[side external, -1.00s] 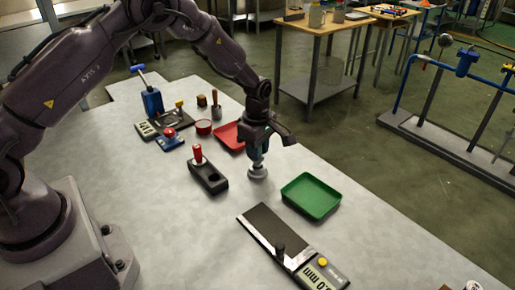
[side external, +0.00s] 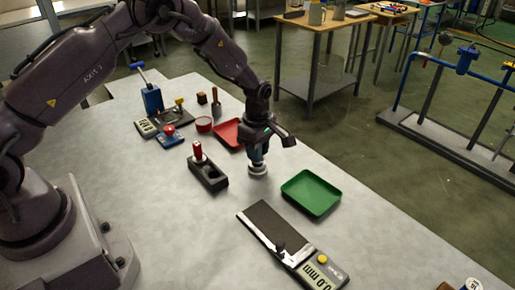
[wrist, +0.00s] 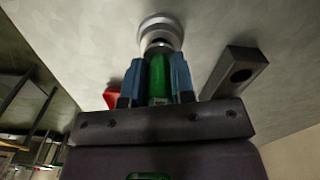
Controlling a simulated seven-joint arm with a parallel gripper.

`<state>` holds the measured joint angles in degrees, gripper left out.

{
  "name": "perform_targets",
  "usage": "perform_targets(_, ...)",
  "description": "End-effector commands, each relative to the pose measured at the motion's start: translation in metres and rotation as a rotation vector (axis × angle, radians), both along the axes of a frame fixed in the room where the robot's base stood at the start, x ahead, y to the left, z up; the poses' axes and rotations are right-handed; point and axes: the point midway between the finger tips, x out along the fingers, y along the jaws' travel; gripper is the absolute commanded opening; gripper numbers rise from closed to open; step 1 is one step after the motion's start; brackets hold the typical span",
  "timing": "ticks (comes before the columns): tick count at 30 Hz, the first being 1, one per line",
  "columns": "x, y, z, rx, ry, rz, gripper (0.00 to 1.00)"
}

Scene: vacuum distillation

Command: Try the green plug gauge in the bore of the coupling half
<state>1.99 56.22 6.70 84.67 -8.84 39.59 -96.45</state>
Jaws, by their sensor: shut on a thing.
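My gripper (side external: 258,154) is shut on the green plug gauge (wrist: 159,80), which hangs upright between the blue fingers. The coupling half (side external: 258,170) is a round light-grey metal piece standing on the bench directly under the gauge. It also shows in the wrist view (wrist: 160,29), just beyond the fingertips. The gauge's lower end meets the top of the coupling half in the picture. The bore is hidden, so I cannot tell how far the tip is in it.
A black block (side external: 209,177) with a red-handled gauge (side external: 197,151) and an empty hole stands left of the gripper. A green tray (side external: 311,194) is to the right, a red tray (side external: 228,134) behind. A measuring device (side external: 293,246) lies in front.

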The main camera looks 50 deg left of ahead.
Motion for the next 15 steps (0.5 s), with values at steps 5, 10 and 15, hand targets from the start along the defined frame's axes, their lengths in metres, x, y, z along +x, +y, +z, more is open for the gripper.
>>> perform_targets(5, 0.0003, 0.0001, -0.002, 0.0, -0.001, 0.0, 0.0)
perform_targets(10, 0.0002, 0.0, -0.0041, 0.0, -0.001, 0.0, 0.0)
perform_targets(15, 0.0, 0.0001, -0.0063, 0.0, 0.0, 0.0, 0.0)
